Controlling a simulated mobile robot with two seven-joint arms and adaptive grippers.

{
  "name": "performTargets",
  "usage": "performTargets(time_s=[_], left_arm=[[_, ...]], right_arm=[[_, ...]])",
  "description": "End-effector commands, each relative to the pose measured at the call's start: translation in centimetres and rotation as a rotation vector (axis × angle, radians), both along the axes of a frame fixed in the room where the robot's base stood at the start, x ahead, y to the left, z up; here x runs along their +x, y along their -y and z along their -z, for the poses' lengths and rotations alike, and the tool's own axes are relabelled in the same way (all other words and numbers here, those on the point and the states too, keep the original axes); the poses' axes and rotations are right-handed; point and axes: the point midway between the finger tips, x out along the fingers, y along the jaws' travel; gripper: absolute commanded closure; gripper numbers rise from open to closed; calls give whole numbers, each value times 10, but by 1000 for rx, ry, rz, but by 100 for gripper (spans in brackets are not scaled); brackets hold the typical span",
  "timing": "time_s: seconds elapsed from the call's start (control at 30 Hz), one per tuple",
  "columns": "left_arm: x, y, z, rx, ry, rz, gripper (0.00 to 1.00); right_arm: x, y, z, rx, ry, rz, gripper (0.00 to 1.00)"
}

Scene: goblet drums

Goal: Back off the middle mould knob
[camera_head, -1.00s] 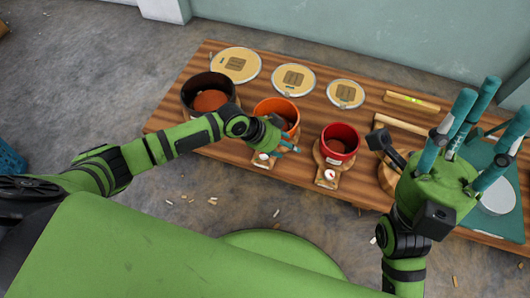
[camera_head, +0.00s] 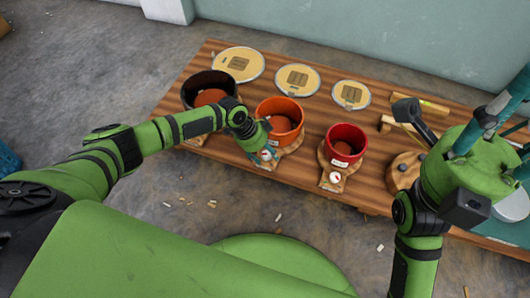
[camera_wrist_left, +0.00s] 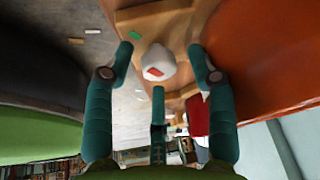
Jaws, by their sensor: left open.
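The middle mould is an orange pot (camera_head: 280,117) on a wooden base with a tab at its front. Its knob is a white round piece with a red mark (camera_wrist_left: 158,62), seen in the left wrist view on the wooden tab. My left gripper (camera_head: 264,147) is open over that tab in the head view and mostly covers the knob there. In the left wrist view its teal fingers (camera_wrist_left: 160,65) stand apart around the knob, with no clear contact. My right gripper (camera_head: 503,125) is at the far right, its fingers spread and partly cut off by the frame edge.
A dark pot (camera_head: 207,88) stands to the left and a red pot (camera_head: 346,142) with its own front knob (camera_head: 335,178) to the right. Round lids (camera_head: 298,80) lie behind. A wooden mallet (camera_head: 400,124) lies near my right arm. Chips litter the floor.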

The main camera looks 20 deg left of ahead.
Motion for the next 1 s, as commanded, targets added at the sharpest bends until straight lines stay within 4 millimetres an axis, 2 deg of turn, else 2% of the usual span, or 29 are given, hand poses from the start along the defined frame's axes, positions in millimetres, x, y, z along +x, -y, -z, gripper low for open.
performTargets(time_s=[0.17, 0.2, 0.3, 0.67, 0.97, 1.0], left_arm=[[0, 0, -1, 0, 1, 0, 44], [0, 0, -1, -1, 1, 0, 60], [0, 0, -1, -1, 1, 0, 98], [1, 2, -4, -5, 5, -24, 99], [0, 5, -9, -10, 4, -182, 99], [0, 6, -10, -11, 4, -216, 99]], right_arm=[[0, 0, -1, 0, 0, 0, 60], [0, 0, -1, 0, 0, 0, 60], [0, 0, -1, 0, 0, 0, 60], [-1, 0, -6, 2, 3, -1, 60], [-8, 3, 9, 8, -114, -6, 60], [-6, 0, 5, -7, -140, -9, 60]])
